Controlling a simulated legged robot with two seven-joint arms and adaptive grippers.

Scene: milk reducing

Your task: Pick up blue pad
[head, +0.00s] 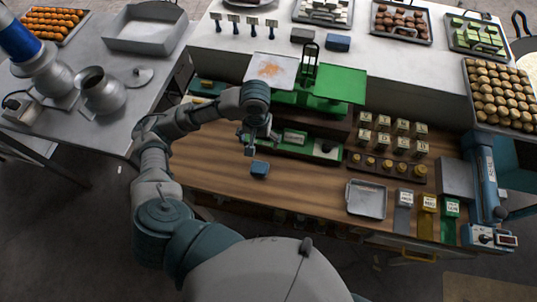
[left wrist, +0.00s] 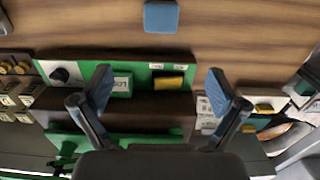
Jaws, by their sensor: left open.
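The blue pad (head: 260,169) lies flat on the brown wooden counter (head: 310,190), near the middle of the head view. It also shows at the top centre of the left wrist view (left wrist: 161,16), partly cut by the frame edge. My left gripper (head: 258,143) is above the counter, a little behind the pad in the head view and apart from it. In the left wrist view, its two blue-tipped fingers (left wrist: 159,78) are spread wide with nothing held between them. My right gripper is not in view.
A green scale (head: 335,84) with a metal tray (head: 270,69) stands behind the left gripper. A grey tray (head: 367,199) and several small labelled boxes (head: 382,123) are to the right. Bare wood surrounds the pad.

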